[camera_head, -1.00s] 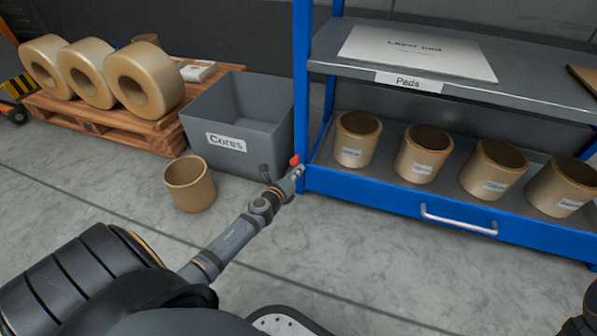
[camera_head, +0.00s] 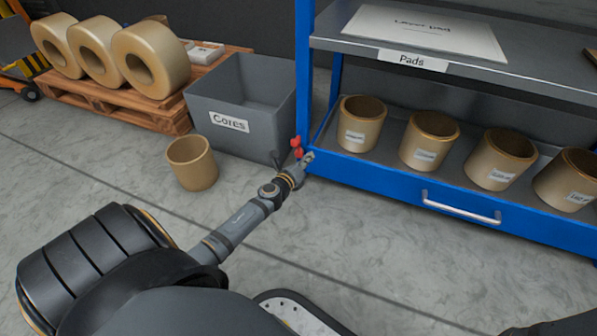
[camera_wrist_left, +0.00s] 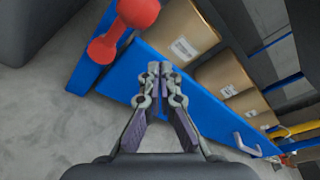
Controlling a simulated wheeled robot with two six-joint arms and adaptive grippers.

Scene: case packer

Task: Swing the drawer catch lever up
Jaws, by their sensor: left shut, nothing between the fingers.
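The red catch lever (camera_head: 296,146) sits at the left front corner of the blue rack, by the left end of the drawer front (camera_head: 400,190). In the left wrist view the lever (camera_wrist_left: 120,30) shows as two red rounded ends joined by a narrower bar, slanting at the upper left. My left gripper (camera_head: 307,157) is just right of and below the lever in the head view. In the wrist view its fingertips (camera_wrist_left: 160,75) are together, empty, in front of the blue drawer front, with a visible gap to the lever. My right gripper is not in view.
The drawer holds several tan cores (camera_head: 430,140) and has a silver handle (camera_head: 461,206). A grey bin (camera_head: 240,100) labelled Cores stands left of the rack. A loose core (camera_head: 191,163) stands on the floor. The floor before the drawer is clear.

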